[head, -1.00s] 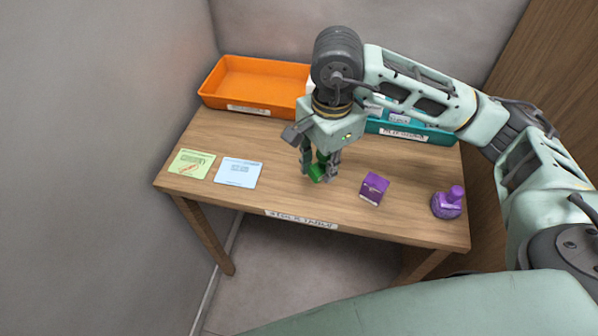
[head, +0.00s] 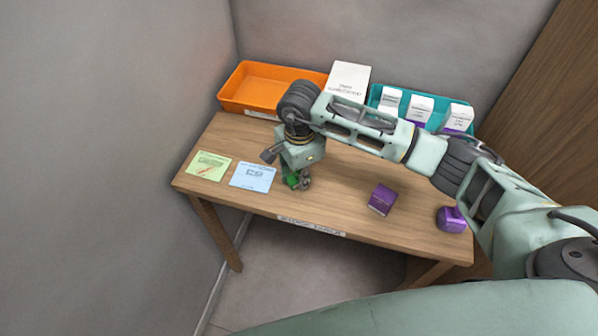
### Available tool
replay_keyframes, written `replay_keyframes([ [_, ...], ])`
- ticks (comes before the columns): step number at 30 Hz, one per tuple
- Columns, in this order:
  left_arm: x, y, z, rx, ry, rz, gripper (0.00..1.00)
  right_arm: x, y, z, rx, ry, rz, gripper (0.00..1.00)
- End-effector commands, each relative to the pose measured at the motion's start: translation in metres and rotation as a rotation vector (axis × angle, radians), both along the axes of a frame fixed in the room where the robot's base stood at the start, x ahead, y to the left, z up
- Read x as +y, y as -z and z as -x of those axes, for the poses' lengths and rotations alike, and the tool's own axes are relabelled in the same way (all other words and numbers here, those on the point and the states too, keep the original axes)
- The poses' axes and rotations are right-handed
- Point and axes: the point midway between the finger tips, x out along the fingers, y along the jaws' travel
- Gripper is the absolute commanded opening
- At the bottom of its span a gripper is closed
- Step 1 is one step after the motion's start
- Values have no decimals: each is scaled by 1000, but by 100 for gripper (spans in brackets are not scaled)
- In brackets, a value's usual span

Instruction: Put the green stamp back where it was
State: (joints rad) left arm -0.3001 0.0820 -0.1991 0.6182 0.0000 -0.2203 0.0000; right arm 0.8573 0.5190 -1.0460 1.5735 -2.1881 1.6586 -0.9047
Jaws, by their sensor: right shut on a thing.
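The green stamp (head: 291,181) is held low between the fingers of my right gripper (head: 296,182), just right of the blue card. Most of the stamp is hidden by the fingers, and I cannot tell whether it touches the table. The right gripper points down and is shut on it. My left gripper is not in view.
On the wooden table (head: 340,190) lie a green card (head: 209,166) and a blue card (head: 252,177). A purple box (head: 382,199) and a purple stamp (head: 451,219) are at the right. Behind are an orange tray (head: 262,86), a white box (head: 347,82) and a teal tray (head: 376,96) with several white boxes.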

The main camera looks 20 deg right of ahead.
Motion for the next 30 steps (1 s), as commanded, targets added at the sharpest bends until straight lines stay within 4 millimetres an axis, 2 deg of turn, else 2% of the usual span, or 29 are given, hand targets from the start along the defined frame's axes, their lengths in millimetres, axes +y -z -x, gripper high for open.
replay_keyframes([
  [10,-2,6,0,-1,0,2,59,0,4,-1,-2,0,1,6],
  [11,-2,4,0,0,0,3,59,0,3,0,-2,0,0,26],
  [17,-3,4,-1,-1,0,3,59,0,2,0,-2,0,1,42],
  [26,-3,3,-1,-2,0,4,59,0,1,0,-2,0,0,42],
  [29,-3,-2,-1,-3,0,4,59,0,-4,-1,-3,0,-1,42],
  [30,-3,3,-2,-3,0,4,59,0,-7,-2,-5,-1,-1,42],
])
